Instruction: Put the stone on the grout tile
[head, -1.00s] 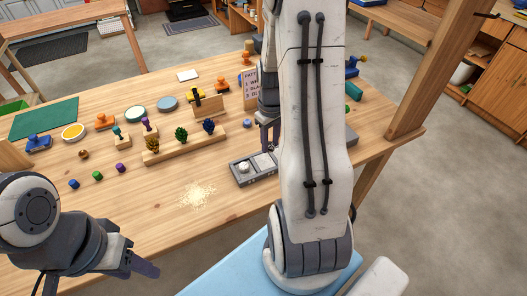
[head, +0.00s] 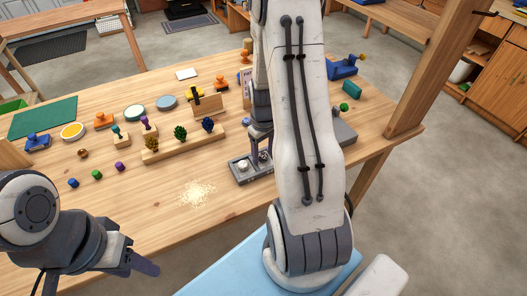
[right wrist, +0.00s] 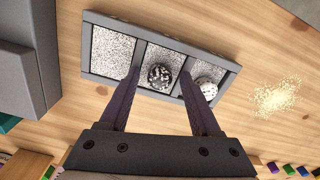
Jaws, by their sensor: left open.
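A grey tray (right wrist: 87,58) with three speckled compartments lies on the table; it also shows in the head view (head: 237,178). In the right wrist view a dark speckled stone (right wrist: 160,76) is over the middle compartment (right wrist: 163,55), and a whitish round piece (right wrist: 207,88) is in the right one. I cannot tell which compartment is the grout tile. My right gripper (right wrist: 159,79) is open, its fingers either side of the dark stone with gaps; in the head view it (head: 261,152) points down over the tray. My left gripper (head: 146,264) is open and empty at the near left.
Pale crumbs (head: 196,193) lie left of the tray. A wooden rack (head: 185,141) with coloured pieces and several stamps stand behind. A grey block (right wrist: 15,80) is close to the tray.

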